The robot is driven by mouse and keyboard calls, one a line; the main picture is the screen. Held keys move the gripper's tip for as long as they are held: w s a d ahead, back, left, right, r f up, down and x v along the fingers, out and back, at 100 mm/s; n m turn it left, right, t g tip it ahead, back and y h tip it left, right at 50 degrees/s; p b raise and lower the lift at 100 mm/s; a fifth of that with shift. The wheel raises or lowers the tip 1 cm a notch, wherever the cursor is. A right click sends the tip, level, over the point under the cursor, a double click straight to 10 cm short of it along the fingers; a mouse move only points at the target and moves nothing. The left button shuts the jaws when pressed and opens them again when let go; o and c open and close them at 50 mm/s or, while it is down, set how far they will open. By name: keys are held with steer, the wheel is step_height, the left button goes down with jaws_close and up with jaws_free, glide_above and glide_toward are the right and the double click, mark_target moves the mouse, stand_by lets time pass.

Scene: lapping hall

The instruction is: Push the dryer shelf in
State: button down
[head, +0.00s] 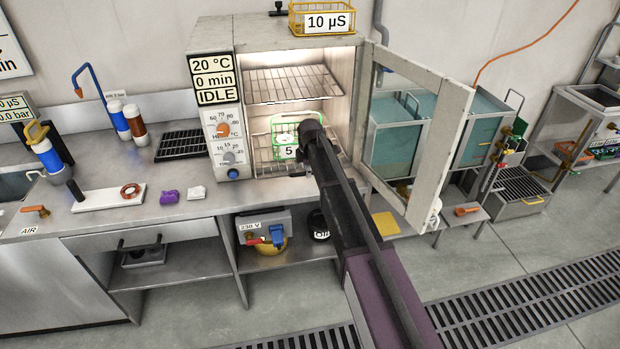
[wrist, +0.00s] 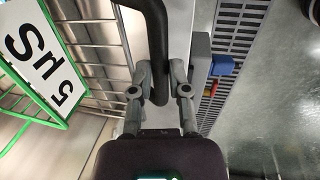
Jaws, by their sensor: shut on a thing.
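The dryer (head: 246,32) stands on the bench with its glass-paned door (head: 437,145) swung open to the right. Its lower wire shelf (head: 264,168) carries a green wire basket (head: 284,139) labelled 5 µS; the arm partly hides both. In the wrist view, the shelf wires (wrist: 100,50) and the basket (wrist: 42,62) lie left of my gripper. My gripper (wrist: 161,78) is shut on a dark curved handle (wrist: 155,32) at the shelf's front side. In the head view, my gripper (head: 312,132) is at the dryer opening. How far the shelf stands out is unclear.
An upper wire shelf (head: 292,83) in the dryer looks empty. A yellow basket (head: 322,18) labelled 10 µS stands on top. The control panel (head: 225,135) reads 20 °C, 0 min, IDLE. The open door stands close to the right of my arm. A floor grate (head: 530,300) runs below.

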steer(key=w+a, duration=0.1)
steer(key=w, duration=0.4)
steer(key=w+a, duration=0.2)
steer(key=w, duration=0.4)
steer(key=w+a, duration=0.2)
steer(key=w, duration=0.4)
steer(key=shift+w, duration=0.1)
steer(key=c, duration=0.6)
jaws_free()
steer(key=shift+w, duration=0.1)
steer(key=shift+s, duration=0.2)
steer(key=s+d, duration=0.3)
steer(key=s, duration=0.8)
steer(key=s+d, duration=0.4)
steer(key=s, duration=0.8)
step_height(320, 180, up, 13)
steer(key=s+p, duration=0.2)
steer(key=p, duration=1.1)
steer(key=shift+s+d, duration=0.35)
steer(key=shift+d, duration=0.1)
